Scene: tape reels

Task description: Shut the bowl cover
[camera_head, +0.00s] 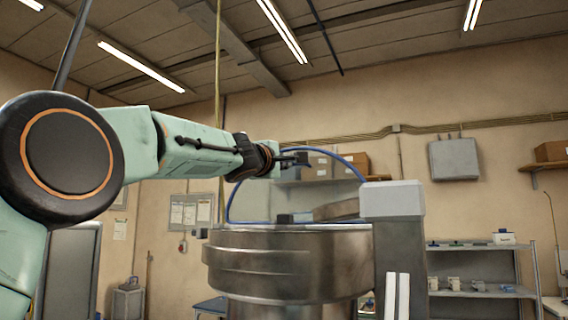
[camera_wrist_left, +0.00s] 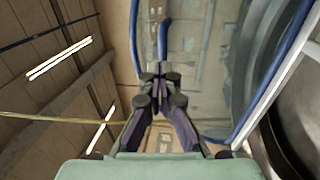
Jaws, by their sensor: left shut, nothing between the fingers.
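A large round metal bowl (camera_head: 290,262) stands in the middle of the head view; part of its dark round rim shows at the right of the left wrist view (camera_wrist_left: 305,115). A thin blue hoop (camera_head: 325,152) rises above it, seemingly the edge of a clear cover standing open. Blue tubing also shows in the left wrist view (camera_wrist_left: 278,85). My left gripper (camera_head: 298,158) is shut and empty, near the top of the hoop; its fingertips show in the wrist view (camera_wrist_left: 160,70). I cannot tell whether they touch the hoop. My right gripper is not in view.
A grey-topped metal column (camera_head: 392,200) stands against the bowl's right side. A small black block (camera_head: 285,219) sits at the bowl's top edge. Shelves with boxes (camera_head: 353,164) are on the back wall, and a metal rack (camera_head: 480,268) stands at the right.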

